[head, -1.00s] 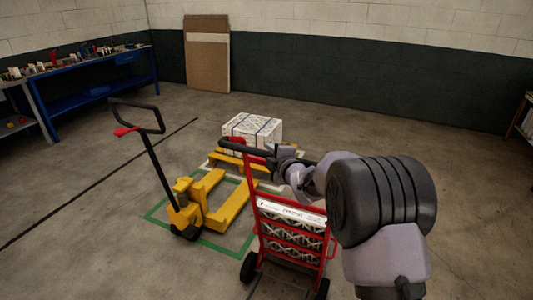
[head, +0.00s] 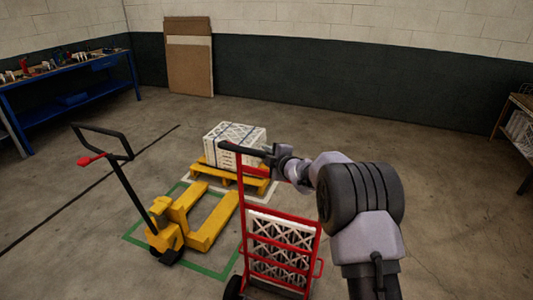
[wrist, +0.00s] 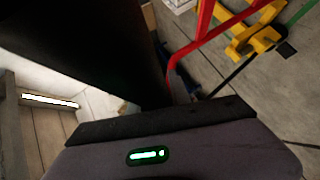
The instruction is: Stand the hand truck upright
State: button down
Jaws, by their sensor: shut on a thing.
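The red hand truck (head: 243,200) stands in the lower middle of the head view, with filters (head: 281,238) with a lattice pattern stacked against its frame. Its black handle (head: 240,148) is at the top and a black wheel (head: 234,287) shows at the bottom left. Its foot is cut off, and I cannot tell exactly how far it leans. My gripper (head: 270,154) is shut on the handle near its right end. In the wrist view the red frame (wrist: 203,42) shows beyond a large dark shape; the fingertips are hidden there.
A yellow pallet jack (head: 168,226) with a raised black handle stands left of the hand truck. A yellow pallet (head: 226,177) with a strapped white box (head: 233,141) is behind it. A blue workbench (head: 70,85) is far left. The floor at right is mostly clear.

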jog(key=shift+w+d, duration=0.1)
jog(key=shift+d, duration=0.1)
jog(key=c, duration=1.3)
grip_release()
jog(key=shift+c, duration=0.2)
jog(key=shift+o, duration=0.7)
jog(key=shift+r, duration=0.15)
jog(key=shift+d, duration=0.1)
jog(key=v, duration=1.7)
jog(key=shift+s, duration=0.2)
